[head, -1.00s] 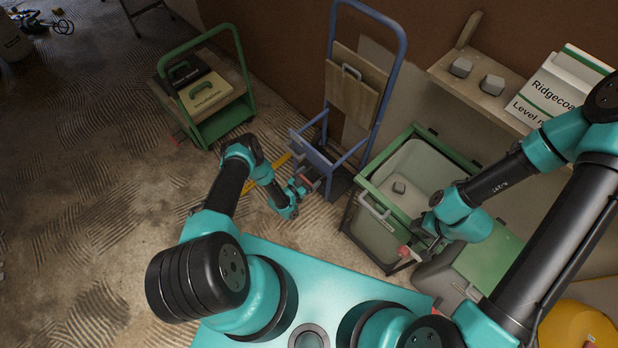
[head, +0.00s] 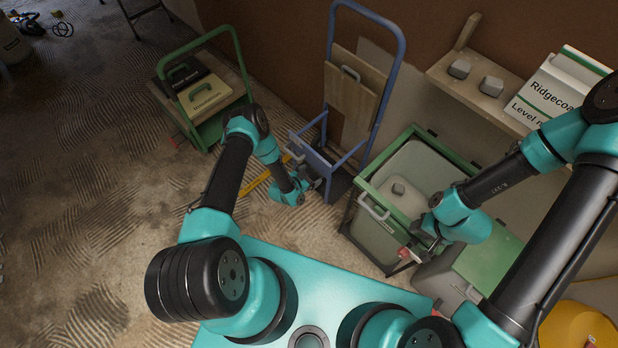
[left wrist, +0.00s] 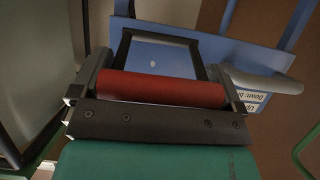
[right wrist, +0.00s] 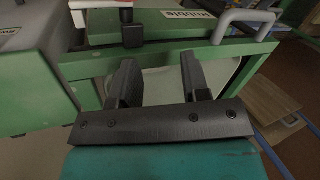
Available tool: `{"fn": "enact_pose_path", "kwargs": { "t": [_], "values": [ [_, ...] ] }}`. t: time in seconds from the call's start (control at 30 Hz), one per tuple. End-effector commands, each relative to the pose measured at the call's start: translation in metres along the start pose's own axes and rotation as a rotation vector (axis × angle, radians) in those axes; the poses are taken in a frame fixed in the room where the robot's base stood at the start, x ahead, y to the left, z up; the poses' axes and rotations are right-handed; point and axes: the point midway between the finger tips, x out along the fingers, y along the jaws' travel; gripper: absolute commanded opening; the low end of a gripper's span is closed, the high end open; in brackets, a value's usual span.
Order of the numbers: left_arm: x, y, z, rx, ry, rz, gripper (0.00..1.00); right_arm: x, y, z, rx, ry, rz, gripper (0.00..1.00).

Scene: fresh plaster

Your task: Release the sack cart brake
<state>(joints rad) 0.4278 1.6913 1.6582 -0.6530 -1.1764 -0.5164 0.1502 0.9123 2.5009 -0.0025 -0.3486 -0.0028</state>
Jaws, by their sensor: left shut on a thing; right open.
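The sack cart (head: 384,105) has a blue tubular frame and stands upright against the wall. My left gripper (head: 312,183) is low at its front, by the blue cross plate. In the left wrist view, a red cylindrical grip (left wrist: 160,88) lies across between the fingers of my left gripper (left wrist: 158,82), which is shut on it. A blue plate (left wrist: 200,45) with a partly hidden, upside-down white label (left wrist: 250,100) is behind the grip. My right gripper (right wrist: 158,80) is open and empty over the green rim of the rubble bin (right wrist: 75,65).
The rubble bin (head: 366,198) has a grey handle and a red-ended lever (head: 403,253) close to my right gripper. A green trolley (head: 211,131) with cases stands back left. A shelf (head: 452,82) holds grey blocks. The floor at left is mostly clear.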

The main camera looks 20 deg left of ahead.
Motion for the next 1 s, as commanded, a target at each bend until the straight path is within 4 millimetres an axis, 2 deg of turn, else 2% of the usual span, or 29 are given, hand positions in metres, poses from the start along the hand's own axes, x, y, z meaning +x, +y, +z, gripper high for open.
{"fn": "enact_pose_path", "kwargs": {
  "t": [0.3,0.8,0.83,0.9,1.0],
  "values": [
    [0.0017,0.0007,-0.0091,0.0,-0.165,0.0,0.51,0.0,0.0,0.0,0.0,0.0,0.0,0.43],
    [0.0023,0.0001,-0.01,-0.001,-0.198,-0.001,0.51,0.0,0.0,0.0,0.0,0.0,0.0,0.43],
    [0.0024,0.0,-0.01,-0.001,-0.198,-0.001,0.94,0.0,0.0,0.0,0.0,0.0,0.0,0.43],
    [0.0024,0.0001,-0.01,-0.001,-0.198,-0.001,1.0,0.0,0.0,0.0,0.0,0.0,0.0,0.43],
    [0.0024,0.0,-0.0101,-0.001,-0.197,-0.001,1.0,0.0,0.0,0.0,0.0,0.0,0.0,0.43]
  ]
}}
